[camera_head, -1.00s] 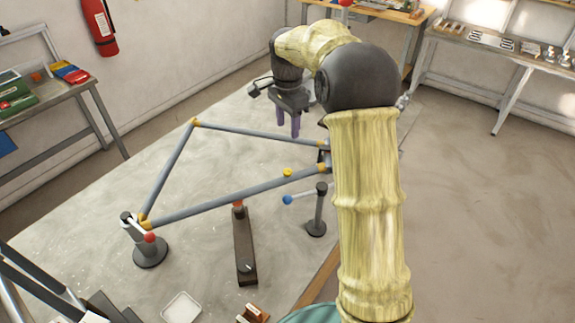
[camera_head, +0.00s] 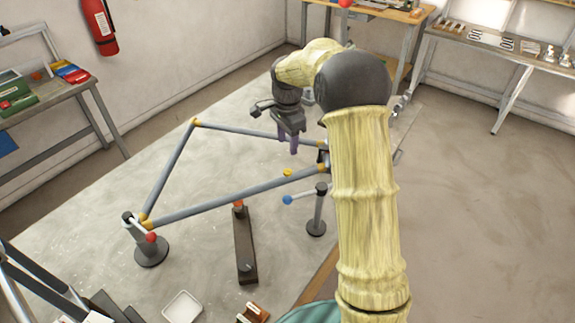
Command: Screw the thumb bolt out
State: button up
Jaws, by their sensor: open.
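The grey tube frame (camera_head: 240,195) with brass-coloured joints is held above the table by the jig posts. I cannot make out the thumb bolt for certain; a small yellow knob (camera_head: 288,172) shows by the frame's lower tube, near its right end. My gripper (camera_head: 288,148), with purple fingers, points down at the frame's upper tube near its right end. It is open and I see nothing between its fingers. Whether the fingers touch the tube cannot be told. My arm hides the frame's far right end.
A post with a red-knobbed lever (camera_head: 150,250) stands at the left corner, and one with a blue-knobbed lever (camera_head: 316,215) at the right. A dark bar (camera_head: 244,245) and a white tray (camera_head: 182,307) lie in front. The table (camera_head: 130,190) is clear left of the frame.

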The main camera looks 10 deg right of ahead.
aim_at(288, 171)
notch_tip(288, 171, down, 10)
jog(key=shift+f+p, duration=0.25)
jog(key=shift+p, duration=0.65)
jog(key=c, duration=1)
jog(key=shift+n, duration=0.4)
